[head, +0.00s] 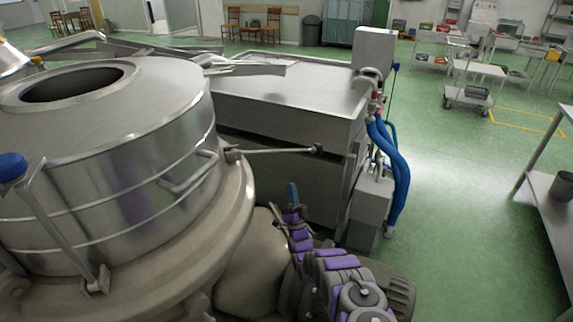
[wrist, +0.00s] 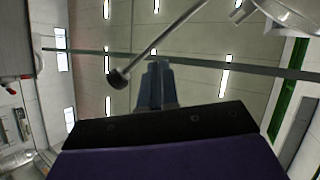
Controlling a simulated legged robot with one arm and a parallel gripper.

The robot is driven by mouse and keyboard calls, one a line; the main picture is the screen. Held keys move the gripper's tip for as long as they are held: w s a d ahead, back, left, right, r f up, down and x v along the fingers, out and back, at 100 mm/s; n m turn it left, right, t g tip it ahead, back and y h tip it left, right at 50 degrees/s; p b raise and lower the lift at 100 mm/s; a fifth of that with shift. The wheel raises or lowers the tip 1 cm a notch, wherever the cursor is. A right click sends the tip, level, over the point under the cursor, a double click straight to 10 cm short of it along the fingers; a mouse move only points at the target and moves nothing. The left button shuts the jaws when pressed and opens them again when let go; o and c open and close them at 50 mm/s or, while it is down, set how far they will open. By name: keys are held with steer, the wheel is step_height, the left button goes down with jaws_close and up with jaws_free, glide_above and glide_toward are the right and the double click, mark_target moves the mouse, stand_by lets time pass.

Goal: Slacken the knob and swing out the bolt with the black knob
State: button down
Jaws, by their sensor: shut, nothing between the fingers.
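The bolt (head: 275,151) with the black knob (head: 318,149) sticks out nearly level from the side of the round steel vessel (head: 130,130), over the gap beside the boxy steel machine. Its inner end sits at a bracket (head: 233,155) on the vessel's rim. My gripper (head: 292,188) points up below the bolt, a little left of the knob, apart from both. In the wrist view the black knob (wrist: 118,78) and bolt (wrist: 172,37) show beyond and left of my gripper's fingertips (wrist: 157,66). The fingers are shut and empty.
Another bolt with a blue knob (head: 12,167) stands at the vessel's left. The boxy steel machine (head: 285,100) is close behind my gripper, with blue hoses (head: 393,165) at its right end. A bench (head: 553,200) stands at the right edge. Green floor between is clear.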

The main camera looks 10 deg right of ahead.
mark_target(277, 151)
steer(key=w+r+m+g, duration=0.2)
steer(key=w+r+m, duration=0.1)
steer(key=m, duration=1.2)
steer(key=w+r+m+g+h+b, duration=0.1)
steer(key=w+r+m, duration=0.2)
steer(key=m, duration=1.2)
steer(key=shift+w+a+r+m+g, duration=0.3)
steer(key=shift+r+m+g, duration=0.1)
steer(key=shift+r, duration=0.8)
